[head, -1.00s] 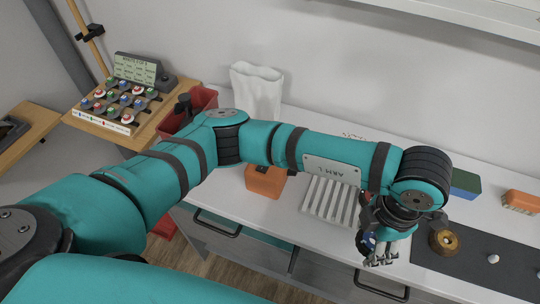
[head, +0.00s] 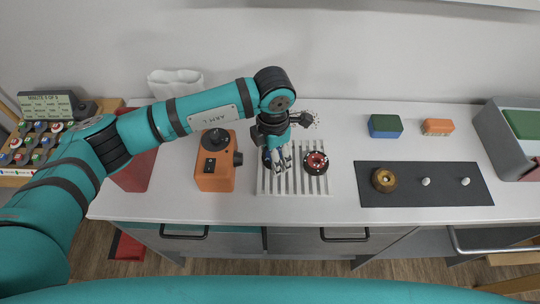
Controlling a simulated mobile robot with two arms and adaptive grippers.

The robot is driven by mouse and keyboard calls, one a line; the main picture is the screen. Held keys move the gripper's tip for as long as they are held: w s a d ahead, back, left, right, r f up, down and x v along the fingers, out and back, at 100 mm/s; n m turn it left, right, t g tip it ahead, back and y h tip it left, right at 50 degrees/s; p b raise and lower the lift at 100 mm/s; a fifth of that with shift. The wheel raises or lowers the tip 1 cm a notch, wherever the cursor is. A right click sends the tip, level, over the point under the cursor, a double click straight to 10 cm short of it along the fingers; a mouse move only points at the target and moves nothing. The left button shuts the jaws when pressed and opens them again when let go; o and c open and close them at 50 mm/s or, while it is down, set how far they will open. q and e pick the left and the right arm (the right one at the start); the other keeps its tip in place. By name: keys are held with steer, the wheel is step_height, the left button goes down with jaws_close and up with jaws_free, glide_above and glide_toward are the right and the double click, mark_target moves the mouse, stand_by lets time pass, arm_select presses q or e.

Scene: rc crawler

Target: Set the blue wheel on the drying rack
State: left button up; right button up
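The drying rack (head: 293,189) is a pale slatted tray on the white counter in the middle of the head view. My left gripper (head: 279,160) is over the left half of the rack, fingers pointing down. A dark rounded thing with blue on it, which looks like the blue wheel (head: 267,157), is seen nearly edge-on at the left side of the fingers. The gripper appears shut on it, though the fingers partly hide the grip. I cannot tell whether the wheel touches the slats. A black-tyred wheel with a red hub (head: 316,162) lies flat on the rack's right half. My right gripper is out of view.
An orange box with a black knob (head: 215,165) stands just left of the rack. Right of it is a dark mat (head: 420,194) with a brass-coloured round part (head: 384,180) and two small white pieces. Blue-green (head: 385,126) and orange (head: 437,127) blocks sit behind the mat.

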mark_target(270, 161)
arm_select(q)
steer(key=f, duration=0.1)
steer(key=f+p, duration=0.1)
steer(key=shift+w+a+f+p, duration=0.35)
steer(key=shift+w+f+p, duration=0.05)
steer(key=shift+f, duration=0.35)
steer(key=shift+f, duration=0.2)
steer(key=o, duration=1.3)
steer(key=shift+c, duration=0.2)
